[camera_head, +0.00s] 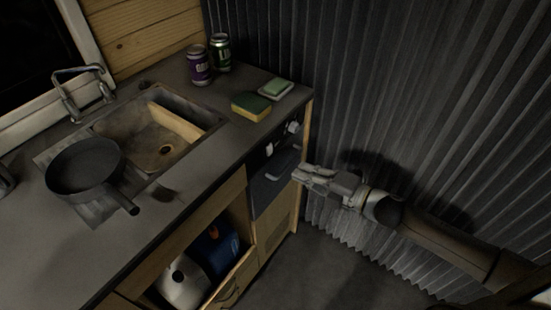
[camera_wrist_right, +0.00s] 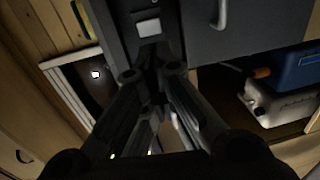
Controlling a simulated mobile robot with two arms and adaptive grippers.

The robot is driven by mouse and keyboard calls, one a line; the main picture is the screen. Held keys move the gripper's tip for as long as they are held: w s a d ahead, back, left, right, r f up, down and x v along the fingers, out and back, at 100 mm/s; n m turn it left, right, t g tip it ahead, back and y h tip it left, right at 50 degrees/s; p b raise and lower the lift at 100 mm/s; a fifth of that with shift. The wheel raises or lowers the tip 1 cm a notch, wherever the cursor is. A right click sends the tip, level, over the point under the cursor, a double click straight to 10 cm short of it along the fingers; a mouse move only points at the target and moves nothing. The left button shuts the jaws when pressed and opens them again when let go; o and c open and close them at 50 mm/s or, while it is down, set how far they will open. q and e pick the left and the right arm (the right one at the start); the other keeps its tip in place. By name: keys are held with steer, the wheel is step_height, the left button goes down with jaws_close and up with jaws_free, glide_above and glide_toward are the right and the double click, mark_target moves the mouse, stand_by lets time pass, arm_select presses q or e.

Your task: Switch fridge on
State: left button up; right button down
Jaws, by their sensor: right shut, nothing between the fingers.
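The fridge (camera_head: 268,190) is a dark grey front set into the end of the wooden counter unit, with a pale handle (camera_head: 282,163). Small light controls (camera_head: 292,127) sit on the dark strip above it. In the right wrist view the grey fridge front (camera_wrist_right: 265,30) shows at the top, with its handle (camera_wrist_right: 220,14). A small white square switch-like part (camera_wrist_right: 148,27) is just beyond my fingers there. My right gripper (camera_head: 302,174) is shut and empty, in front of the fridge near its right edge. Whether it touches anything, I cannot tell. My left gripper is not in view.
The counter above holds a sponge (camera_head: 251,107), a green-topped block (camera_head: 275,90), two cans (camera_head: 198,66), a sink (camera_head: 165,135) and a pan (camera_head: 84,166). An open cabinet beside the fridge holds a blue container (camera_head: 214,250). A corrugated wall (camera_head: 400,80) stands close at right.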

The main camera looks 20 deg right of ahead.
mark_target(265, 156)
steer(key=p+x, duration=0.1)
steer(key=x, duration=0.8)
steer(key=shift+w+a, duration=0.1)
steer(key=shift+w, duration=0.1)
steer(key=shift+w+a+f+b, duration=0.15)
steer(key=shift+f+b, duration=0.15)
steer(key=shift+b, duration=0.4)
steer(key=shift+r, duration=0.3)
steer(key=shift+f, duration=0.1)
